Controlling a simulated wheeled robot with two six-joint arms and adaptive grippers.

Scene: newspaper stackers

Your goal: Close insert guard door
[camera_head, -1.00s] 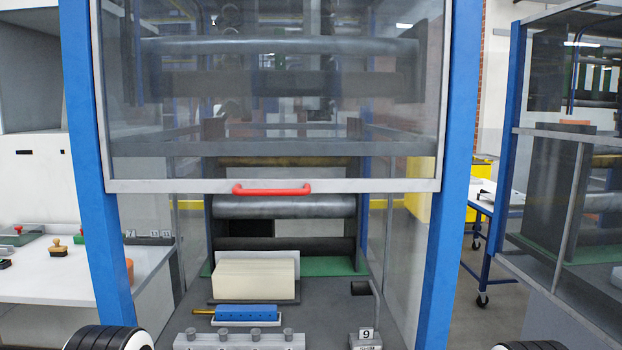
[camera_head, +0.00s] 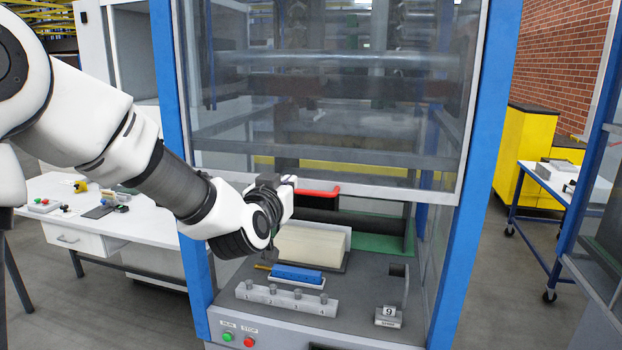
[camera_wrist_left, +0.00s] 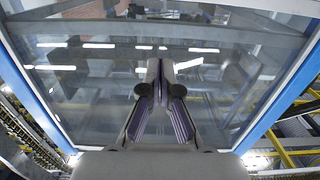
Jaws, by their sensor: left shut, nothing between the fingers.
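The insert guard door (camera_head: 330,120) is a clear panel in a grey frame between blue posts. It is partly raised, with an open gap under its bottom rail. Its red handle (camera_head: 320,193) is on the bottom rail, and its left end is hidden behind my left gripper (camera_head: 287,183). The gripper is shut and empty, its tips at the handle's left end; I cannot tell whether they touch. In the left wrist view the shut fingers (camera_wrist_left: 159,70) point at the clear panel (camera_wrist_left: 90,75), and the handle is not seen. My right gripper is not in view.
Under the door are a cream paper stack (camera_head: 312,243), a blue block (camera_head: 298,274) and a knobbed grey bar (camera_head: 287,299). A white table (camera_head: 130,225) stands left, a blue-framed table (camera_head: 545,185) right. Floor is clear between the machine and the right table.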

